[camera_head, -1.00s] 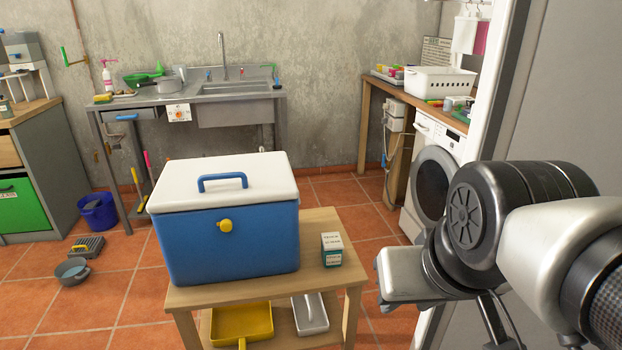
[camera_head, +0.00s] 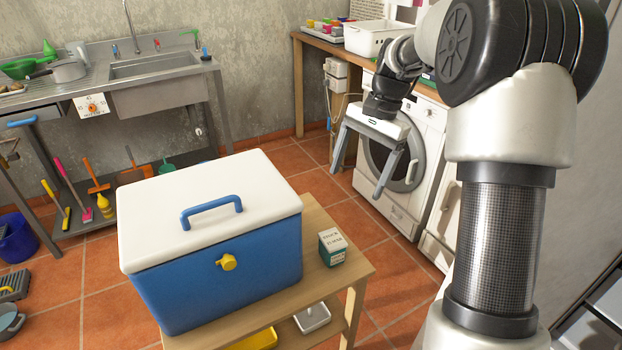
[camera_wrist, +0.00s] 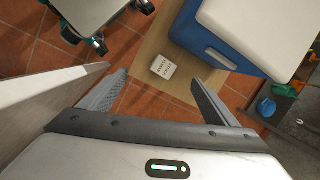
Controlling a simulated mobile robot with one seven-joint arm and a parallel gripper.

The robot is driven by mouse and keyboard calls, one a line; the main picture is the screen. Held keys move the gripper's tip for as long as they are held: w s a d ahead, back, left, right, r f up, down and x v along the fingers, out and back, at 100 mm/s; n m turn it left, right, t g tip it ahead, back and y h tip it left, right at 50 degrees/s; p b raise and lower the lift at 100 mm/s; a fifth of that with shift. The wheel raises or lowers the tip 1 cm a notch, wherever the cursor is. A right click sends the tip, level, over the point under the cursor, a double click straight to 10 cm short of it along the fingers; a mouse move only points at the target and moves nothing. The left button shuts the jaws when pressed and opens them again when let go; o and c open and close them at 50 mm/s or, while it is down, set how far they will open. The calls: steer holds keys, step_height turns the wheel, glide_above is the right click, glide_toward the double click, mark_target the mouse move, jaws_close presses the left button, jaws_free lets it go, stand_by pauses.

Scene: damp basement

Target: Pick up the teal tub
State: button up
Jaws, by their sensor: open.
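A small box-shaped tub (camera_head: 332,247), white above with a teal lower part and dark lettering, stands upright on the wooden table, just right of the blue cooler. It is the likeliest teal tub in view. In the wrist view its white top (camera_wrist: 163,66) shows beyond and between my fingertips, with nothing covering it. My gripper (camera_head: 362,165) is open and empty, fingers pointing down, in front of the washing machine in the head view. The gripper (camera_wrist: 158,78) is apart from the tub.
The blue cooler (camera_head: 225,275) with its white lid stands close beside the tub. The wooden table (camera_head: 348,268) has bare top to the tub's right. A washing machine (camera_head: 405,165) and a workbench (camera_head: 325,50) stand behind. A yellow pan (camera_head: 255,340) lies on the lower shelf.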

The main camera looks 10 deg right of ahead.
mark_target(336, 237)
steer(key=w+d+f+m+g+y+p, duration=0.1)
steer(key=w+d+f+m, duration=0.15)
steer(key=f, duration=0.25)
steer(key=w+d+f+m+g+y+p, duration=0.1)
steer(key=w+f+m+y, duration=0.15)
steer(key=f, duration=0.35)
steer(key=shift+n+h, duration=0.35)
steer(key=shift+n, duration=0.05)
steer(key=b+x, duration=0.1)
steer(key=x, duration=0.2)
steer(key=b+x, duration=0.1)
steer(key=x, duration=0.3)
steer(key=w+b+x, duration=0.1)
steer(key=x, duration=0.3)
steer(key=shift+f, duration=0.35)
steer(key=shift+w+b+x, duration=0.2)
steer(key=shift+b+x, duration=0.35)
steer(key=shift+x, duration=0.9)
steer(key=shift+w+b+x, duration=0.15)
steer(key=shift+b+x, duration=0.35)
steer(key=shift+x, duration=0.9)
steer(key=shift+f, duration=0.1)
steer(key=shift+c, duration=0.5)
